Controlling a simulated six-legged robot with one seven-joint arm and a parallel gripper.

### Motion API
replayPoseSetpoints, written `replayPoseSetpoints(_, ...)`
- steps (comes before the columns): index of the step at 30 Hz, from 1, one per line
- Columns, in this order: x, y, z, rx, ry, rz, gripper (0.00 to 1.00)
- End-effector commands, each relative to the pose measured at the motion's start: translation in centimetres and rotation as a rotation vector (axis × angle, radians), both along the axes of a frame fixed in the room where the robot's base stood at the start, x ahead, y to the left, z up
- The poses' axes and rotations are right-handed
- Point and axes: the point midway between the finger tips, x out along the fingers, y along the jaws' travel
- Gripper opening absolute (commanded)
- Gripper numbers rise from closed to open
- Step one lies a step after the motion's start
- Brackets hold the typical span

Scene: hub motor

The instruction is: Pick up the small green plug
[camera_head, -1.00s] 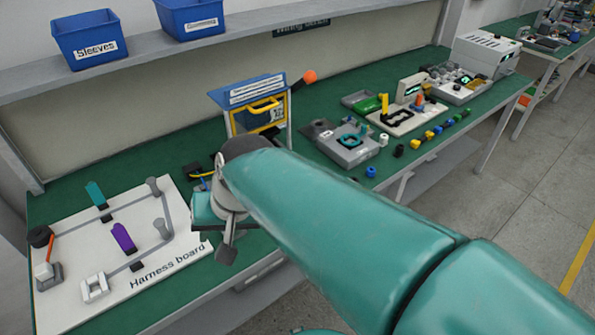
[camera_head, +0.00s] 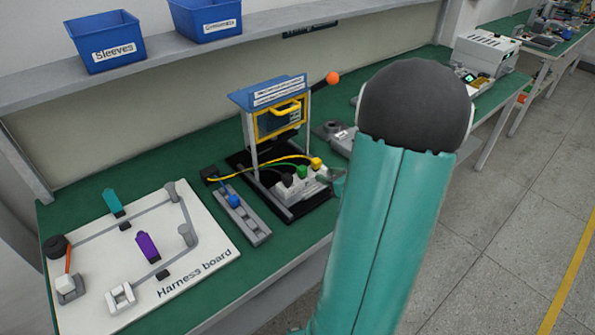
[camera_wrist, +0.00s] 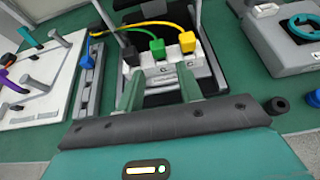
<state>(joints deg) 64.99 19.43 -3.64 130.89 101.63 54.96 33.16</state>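The small green plug (camera_head: 301,171) sits in a pale socket block at the front of a frame fixture, between a black plug (camera_head: 287,180) and a yellow plug (camera_head: 316,163). In the wrist view the green plug (camera_wrist: 157,47) stands upright in the same row, with a green wire rising from it. My gripper (camera_wrist: 161,84) has its two fingers apart with nothing between them. Its fingers are in front of the socket block (camera_wrist: 168,67), nearer the camera than the green plug. In the head view my arm hides most of my gripper.
A grey rail (camera_head: 247,219) with a blue plug (camera_head: 234,201) lies left of the fixture. A harness board (camera_head: 205,262) is farther left. The fixture's upright frame and lever (camera_head: 333,78) rise behind the plugs. A grey device (camera_wrist: 284,54) stands right.

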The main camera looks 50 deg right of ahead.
Motion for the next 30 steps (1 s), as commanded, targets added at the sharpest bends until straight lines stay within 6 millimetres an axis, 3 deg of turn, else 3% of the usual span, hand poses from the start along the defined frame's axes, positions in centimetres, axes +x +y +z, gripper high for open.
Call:
replayPoseSetpoints(9, 5.7, -0.2, -2.7, -0.002, 0.002, 0.010, 0.36)
replayPoseSetpoints(17, 7.7, -0.2, -3.4, -0.002, 0.001, 0.009, 0.36)
replayPoseSetpoints(25, 11.2, -0.3, -5.1, -0.003, 0.001, 0.010, 0.36)
replayPoseSetpoints(30, 12.0, -0.4, -5.4, -0.004, 0.001, 0.008, 0.36)
